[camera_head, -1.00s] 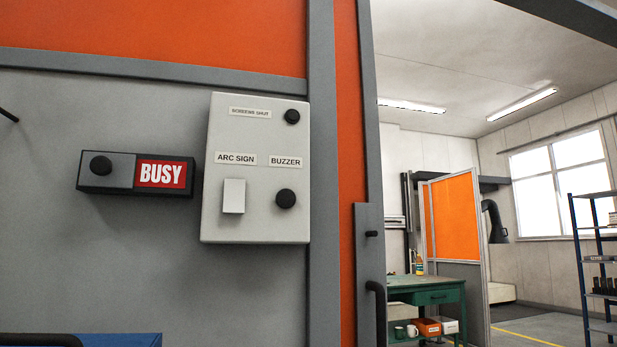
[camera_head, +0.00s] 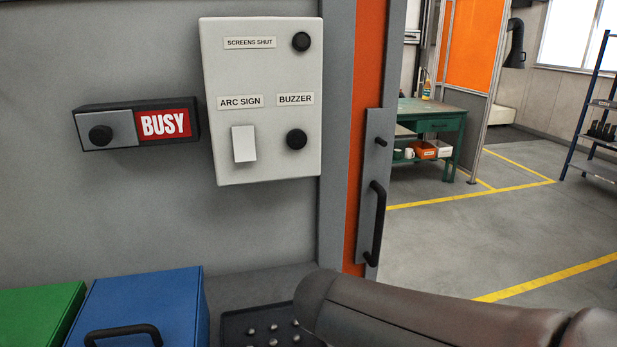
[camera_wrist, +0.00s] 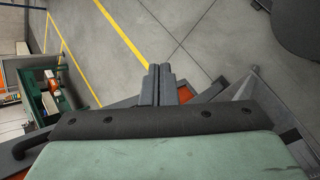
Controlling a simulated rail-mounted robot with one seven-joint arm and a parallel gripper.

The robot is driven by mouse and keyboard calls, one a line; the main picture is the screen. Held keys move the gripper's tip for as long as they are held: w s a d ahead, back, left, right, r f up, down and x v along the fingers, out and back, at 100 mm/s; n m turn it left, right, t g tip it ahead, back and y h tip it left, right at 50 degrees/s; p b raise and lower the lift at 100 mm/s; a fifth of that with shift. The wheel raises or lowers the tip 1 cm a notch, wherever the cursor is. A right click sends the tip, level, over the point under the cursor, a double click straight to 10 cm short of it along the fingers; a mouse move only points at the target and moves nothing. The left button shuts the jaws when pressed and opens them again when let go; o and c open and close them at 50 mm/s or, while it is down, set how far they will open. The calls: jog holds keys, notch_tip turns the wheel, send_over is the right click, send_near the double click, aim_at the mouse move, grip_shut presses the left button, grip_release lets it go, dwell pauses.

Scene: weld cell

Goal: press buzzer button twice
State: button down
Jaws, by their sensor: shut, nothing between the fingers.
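The buzzer button (camera_head: 297,139) is a round black knob under the BUZZER label (camera_head: 295,99) on a pale control box (camera_head: 262,172) mounted on the grey wall. A white rocker switch (camera_head: 244,144) sits to its left under ARC SIGN, and another black knob (camera_head: 301,41) is above by SCREENS SHUT. My gripper (camera_wrist: 158,70) shows in the wrist view with its two fingers together and nothing between them. The button is not recognisable in that view. In the head view only my arm shows, low at the right, below the box; the fingers are hidden there.
A BUSY sign unit (camera_head: 137,125) is on the wall left of the box. A blue case (camera_head: 150,300) and a green case (camera_head: 35,310) stand below. A dark tray (camera_head: 240,325) with small round pieces lies beside them. A door handle (camera_head: 376,225) projects at right.

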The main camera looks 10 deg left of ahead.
aim_at(295, 146)
jog(key=a+r+n+t+y+p, duration=0.1)
jog(key=a+r+n+t+p, duration=0.2)
jog(key=a+r, duration=0.4)
jog(key=a+r+n+t+p, duration=0.4)
jog(key=a+r+t+p, duration=0.2)
jog(key=r, duration=1.4)
jog(key=shift+w+a+r+t+y, duration=0.3)
jog(key=shift+w+a+y, duration=0.15)
jog(key=shift+a, duration=0.3)
jog(key=shift+w+a+p, duration=0.35)
jog(key=shift+w+a, duration=0.3)
jog(key=shift+w, duration=0.65)
jog(key=shift+w+a+p, duration=0.3)
jog(key=shift+w+a, duration=0.35)
jog(key=shift+w, duration=0.7)
jog(key=shift+w+a+p, duration=0.35)
jog(key=shift+w+a, duration=0.3)
jog(key=shift+w, duration=0.65)
jog(key=shift+w+a, duration=0.15)
jog(key=shift+w, duration=0.25)
